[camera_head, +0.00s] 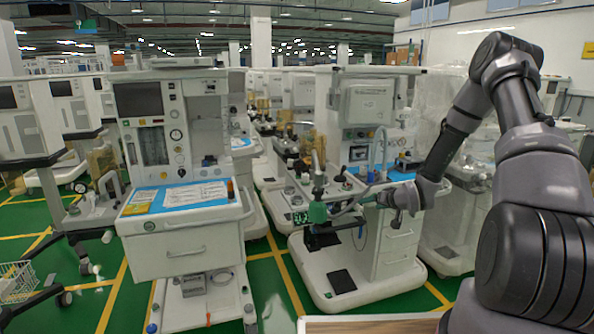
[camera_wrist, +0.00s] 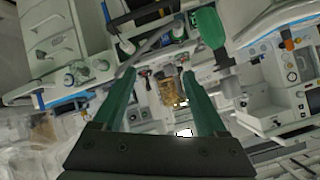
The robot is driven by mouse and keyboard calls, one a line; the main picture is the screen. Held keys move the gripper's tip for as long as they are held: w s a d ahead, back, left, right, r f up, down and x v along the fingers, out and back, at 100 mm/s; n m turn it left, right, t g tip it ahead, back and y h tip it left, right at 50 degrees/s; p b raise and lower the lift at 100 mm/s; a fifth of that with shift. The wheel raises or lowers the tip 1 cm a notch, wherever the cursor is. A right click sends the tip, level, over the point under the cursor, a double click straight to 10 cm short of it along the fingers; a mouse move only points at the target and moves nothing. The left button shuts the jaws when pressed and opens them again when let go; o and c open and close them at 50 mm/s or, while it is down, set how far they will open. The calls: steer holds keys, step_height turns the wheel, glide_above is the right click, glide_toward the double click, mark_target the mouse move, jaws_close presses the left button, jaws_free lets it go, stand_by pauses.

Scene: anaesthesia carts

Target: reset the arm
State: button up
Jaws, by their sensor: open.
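My arm (camera_head: 463,108) reaches in from the right of the head view, bends at a high elbow and comes down toward the middle cart. My gripper (camera_head: 384,199) is at its end, beside that cart's front, and looks small there. In the wrist view my gripper (camera_wrist: 160,76) shows two green fingers spread wide apart. Nothing is between the fingers; only background equipment shows through the gap. Whether any part of my gripper touches the cart cannot be told.
The middle cart (camera_head: 398,243) stands close to my gripper, with hoses and a green bag (camera_wrist: 207,27) near it. Another anaesthesia cart (camera_head: 180,255) with a blue-covered top stands left. A wooden-edged surface (camera_head: 370,325) is at the bottom. Green floor (camera_head: 290,285) shows between the carts.

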steer(key=s+d+r+g+h, duration=0.15)
steer(key=s+r, duration=0.25)
steer(key=r, duration=0.5)
steer(key=s+d+r+m+h, duration=0.15)
steer(key=s+r, duration=0.25)
steer(key=r, duration=0.5)
steer(key=s+r+n+g+h, duration=0.15)
steer(key=s+r, duration=0.25)
steer(key=r, duration=0.5)
steer(key=s+a+r+m, duration=0.1)
steer(key=s+r, duration=0.3)
steer(key=s, duration=0.5)
steer(key=s+a+r+m+y, duration=0.1)
steer(key=s+r, duration=0.3)
steer(key=s, duration=0.4)
steer(key=s+a+r+m+y, duration=0.1)
steer(key=s+a+r, duration=0.2)
steer(key=s, duration=0.6)
steer(key=shift+s+a+r+g, duration=0.25)
steer(key=shift+s+r+g, duration=0.1)
steer(key=shift+r, duration=0.1)
